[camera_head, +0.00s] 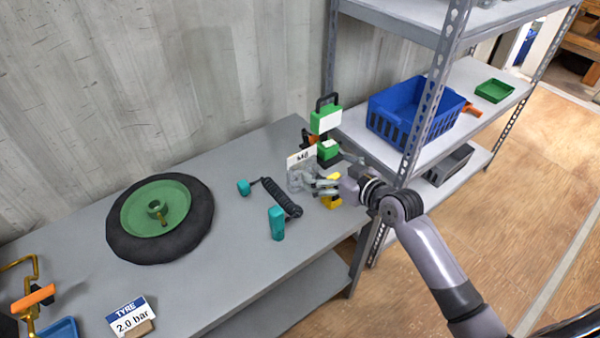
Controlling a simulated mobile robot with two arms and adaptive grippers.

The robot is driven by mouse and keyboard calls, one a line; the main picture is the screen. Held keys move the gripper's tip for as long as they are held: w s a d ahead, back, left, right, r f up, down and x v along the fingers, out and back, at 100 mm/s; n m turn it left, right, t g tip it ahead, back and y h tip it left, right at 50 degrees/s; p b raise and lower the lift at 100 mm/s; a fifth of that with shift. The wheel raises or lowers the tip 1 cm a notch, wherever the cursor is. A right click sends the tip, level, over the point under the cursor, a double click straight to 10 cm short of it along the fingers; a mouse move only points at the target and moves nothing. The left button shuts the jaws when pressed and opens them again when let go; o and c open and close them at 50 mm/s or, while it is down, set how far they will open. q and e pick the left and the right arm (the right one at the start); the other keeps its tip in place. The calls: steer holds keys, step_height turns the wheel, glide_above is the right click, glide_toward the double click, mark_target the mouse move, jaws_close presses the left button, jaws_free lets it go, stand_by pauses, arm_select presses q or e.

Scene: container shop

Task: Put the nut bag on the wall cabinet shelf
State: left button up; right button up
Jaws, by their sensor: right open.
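The nut bag (295,181), a small clear grey bag with a white card marked "M8", stands near the far right end of the grey workbench (215,277). My right gripper (314,185) comes in from the right and is open, with its fingertips at the bag's right side. I cannot tell whether the fingers touch the bag or reach around it. A grey metal shelf unit (437,92) stands right of the bench; no separate wall cabinet is clearly visible. My left gripper is out of view.
A green-and-black tool (325,121) and a yellow item (331,202) are close to my right gripper. The middle shelf holds a blue crate (388,123) and a green tray (494,90).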

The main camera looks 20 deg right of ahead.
mark_target(303, 152)
steer(key=x, duration=0.6)
steer(key=shift+p, duration=0.3)
steer(key=shift+p+x, duration=0.5)
steer(key=shift+x, duration=2.15)
steer(key=shift+d, duration=0.15)
steer(key=shift+c, duration=0.4)
steer(key=c, duration=1.6)
steer(key=shift+r, duration=0.1)
steer(key=shift+c, duration=0.8)
steer(key=shift+r, duration=0.1)
